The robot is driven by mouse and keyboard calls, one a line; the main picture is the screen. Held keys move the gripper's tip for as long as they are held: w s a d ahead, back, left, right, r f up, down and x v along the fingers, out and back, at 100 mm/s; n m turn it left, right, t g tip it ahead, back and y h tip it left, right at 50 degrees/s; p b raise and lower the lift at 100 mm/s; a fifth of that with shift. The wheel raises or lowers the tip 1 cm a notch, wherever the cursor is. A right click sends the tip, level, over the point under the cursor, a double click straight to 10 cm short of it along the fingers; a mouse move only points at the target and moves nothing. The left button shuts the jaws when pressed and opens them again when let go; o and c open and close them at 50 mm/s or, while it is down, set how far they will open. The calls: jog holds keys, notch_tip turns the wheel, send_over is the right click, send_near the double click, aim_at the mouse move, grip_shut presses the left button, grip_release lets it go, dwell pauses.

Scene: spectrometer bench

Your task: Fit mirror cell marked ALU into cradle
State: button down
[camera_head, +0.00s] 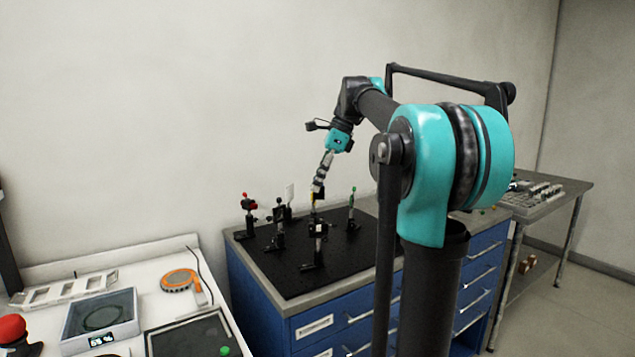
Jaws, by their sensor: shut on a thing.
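My gripper (319,188) points down over the black breadboard (272,263) on the blue cabinet. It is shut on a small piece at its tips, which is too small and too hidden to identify. No ALU marking can be read. Directly below the tips stands a dark upright post mount (315,250) with a pale band. I cannot tell whether the held piece touches it, or which mount is the cradle.
Other posts stand close by: one with a red top (249,203), a dark one (279,225) and one with a green top (352,208). A white bench (150,290) is at left. A rack of parts (535,200) sits on the right-hand table.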

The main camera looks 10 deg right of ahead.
jog(key=shift+f, duration=0.1)
jog(key=shift+f, duration=2.8)
jog(key=shift+f, duration=1.15)
jog(key=shift+r, duration=0.2)
jog(key=shift+r, duration=0.65)
jog(key=shift+f, duration=0.85)
dwell(0.4)
jog(key=c, duration=1.5)
grip_release()
